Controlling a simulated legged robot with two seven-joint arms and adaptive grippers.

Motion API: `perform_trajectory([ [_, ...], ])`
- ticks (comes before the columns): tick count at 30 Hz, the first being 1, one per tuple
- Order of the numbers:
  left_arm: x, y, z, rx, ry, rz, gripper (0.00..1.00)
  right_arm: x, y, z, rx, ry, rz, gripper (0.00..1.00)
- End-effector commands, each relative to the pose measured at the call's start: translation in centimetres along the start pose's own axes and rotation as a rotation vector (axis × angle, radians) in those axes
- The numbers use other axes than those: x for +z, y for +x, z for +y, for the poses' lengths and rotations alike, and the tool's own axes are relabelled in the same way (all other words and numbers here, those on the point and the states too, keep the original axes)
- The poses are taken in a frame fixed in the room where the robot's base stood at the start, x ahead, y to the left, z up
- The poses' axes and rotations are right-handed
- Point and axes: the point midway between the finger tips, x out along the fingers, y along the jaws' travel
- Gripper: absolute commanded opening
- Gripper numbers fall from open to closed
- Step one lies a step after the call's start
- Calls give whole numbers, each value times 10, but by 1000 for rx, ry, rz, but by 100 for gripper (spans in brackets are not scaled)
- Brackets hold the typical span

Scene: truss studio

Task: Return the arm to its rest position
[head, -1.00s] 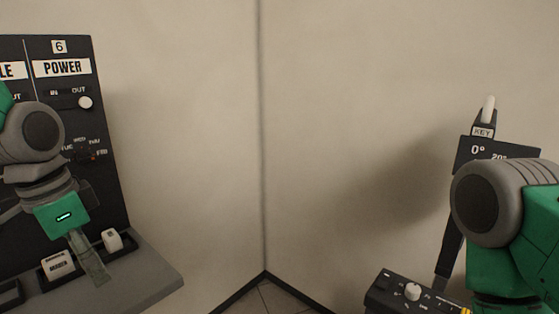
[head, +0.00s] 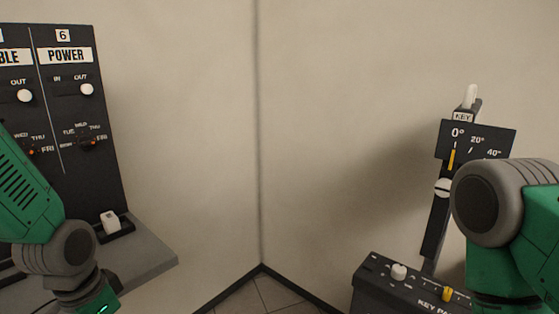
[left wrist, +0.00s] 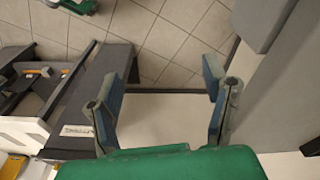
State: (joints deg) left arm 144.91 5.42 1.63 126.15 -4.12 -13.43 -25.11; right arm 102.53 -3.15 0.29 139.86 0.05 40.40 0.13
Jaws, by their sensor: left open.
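My left arm (head: 30,200) comes in at the lower left of the head view, in front of the black panel. The left gripper's fingers are out of that view below the frame. In the left wrist view the left gripper (left wrist: 160,88) is open, its two blue-padded fingers wide apart with nothing between them. My right arm (head: 505,230) stands at the right edge of the head view, and its gripper is not seen.
The black POWER panel (head: 65,110) rises over a grey ledge (head: 150,255) with a white switch (head: 111,222). A KEY dial stand (head: 437,215) and black control box (head: 400,285) are at right. Tiled floor (left wrist: 170,45) lies below the left gripper.

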Motion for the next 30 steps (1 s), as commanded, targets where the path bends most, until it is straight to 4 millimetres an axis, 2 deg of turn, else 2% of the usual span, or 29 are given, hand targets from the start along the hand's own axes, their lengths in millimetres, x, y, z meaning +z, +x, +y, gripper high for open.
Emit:
perform_trajectory([
  [1,14,32,6,1,-28,-21,68,0,8,0,0,0,0,40],
  [5,58,111,24,-12,-139,-46,68,1,22,0,0,0,0,40],
  [6,76,135,30,-17,-178,-53,68,2,27,0,0,0,0,40],
  [9,121,183,48,-33,-263,-62,68,2,38,0,0,1,0,40],
  [12,161,215,65,-47,-332,-69,68,2,46,0,0,1,0,40],
  [15,189,233,77,-57,-380,-68,68,3,51,0,0,1,0,40],
  [18,204,240,84,-63,-407,-65,68,3,53,0,0,0,0,40],
  [26,208,242,86,-66,-420,-59,68,3,53,0,0,0,0,40],
  [27,208,242,86,-67,-419,-59,57,3,53,0,0,0,0,34],
  [29,208,242,86,-67,-419,-59,36,3,53,0,0,0,0,34],
  [30,208,242,86,-66,-419,-59,34,3,53,0,0,0,0,34],
])
